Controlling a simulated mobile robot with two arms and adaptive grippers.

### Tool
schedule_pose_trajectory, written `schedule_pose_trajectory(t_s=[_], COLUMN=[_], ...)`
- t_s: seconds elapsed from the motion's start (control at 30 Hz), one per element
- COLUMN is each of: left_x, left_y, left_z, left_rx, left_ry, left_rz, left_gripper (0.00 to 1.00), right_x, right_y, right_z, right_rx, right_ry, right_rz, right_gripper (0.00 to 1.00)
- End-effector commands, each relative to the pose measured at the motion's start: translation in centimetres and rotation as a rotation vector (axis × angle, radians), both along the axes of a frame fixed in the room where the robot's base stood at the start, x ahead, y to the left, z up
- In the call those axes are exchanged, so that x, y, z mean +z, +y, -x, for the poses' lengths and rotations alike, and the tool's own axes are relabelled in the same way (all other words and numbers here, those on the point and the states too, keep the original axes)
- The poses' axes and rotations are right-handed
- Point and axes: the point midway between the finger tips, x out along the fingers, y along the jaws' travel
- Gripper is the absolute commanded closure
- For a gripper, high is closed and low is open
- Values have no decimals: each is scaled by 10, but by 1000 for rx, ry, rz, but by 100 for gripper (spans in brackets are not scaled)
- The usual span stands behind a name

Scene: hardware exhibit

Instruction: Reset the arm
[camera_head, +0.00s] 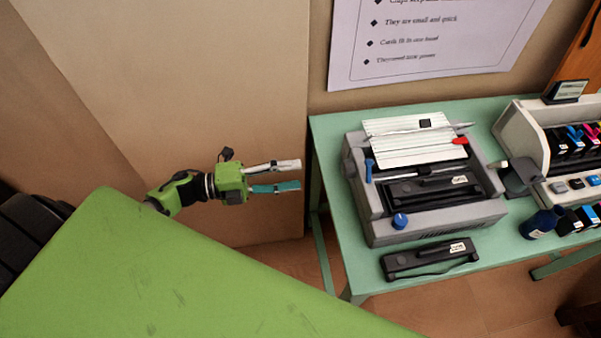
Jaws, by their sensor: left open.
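My left gripper (275,177) is at the end of a green and black arm that comes in from the left. Its two fingers, one whitish and one teal, point right and stand apart with nothing between them. It is left of the pale green table and touches nothing that I can see. My right gripper does not show.
A pale green table (335,215) holds a grey printer (435,232) with striped paper (415,150), a black cartridge (430,259) in front, a cream ink machine (525,130) and a dark blue bottle (540,222). A brown panel (200,80) stands behind my gripper.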

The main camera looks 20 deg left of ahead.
Motion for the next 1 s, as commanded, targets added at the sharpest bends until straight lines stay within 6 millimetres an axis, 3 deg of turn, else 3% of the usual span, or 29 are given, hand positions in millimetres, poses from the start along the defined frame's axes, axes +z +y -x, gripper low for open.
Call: schedule_pose_trajectory(t_s=[0.47,0.6,0.67,0.77,0.83,0.93,1.0], left_x=[0,-14,-34,-88,-137,-208,-255], left_y=[0,7,17,42,62,84,94], left_z=[0,-7,-14,-24,-20,1,26], left_rx=[0,62,142,340,500,710,844], left_ry=[0,48,114,283,432,638,777], left_rz=[0,24,51,122,178,247,290], left_gripper=[51,51,51,51,51,51,51], right_x=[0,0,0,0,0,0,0], right_y=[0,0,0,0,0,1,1], right_z=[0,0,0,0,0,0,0], right_rx=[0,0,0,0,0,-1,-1], right_ry=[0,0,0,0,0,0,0], right_rz=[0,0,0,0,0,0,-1], right_gripper=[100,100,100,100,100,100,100])
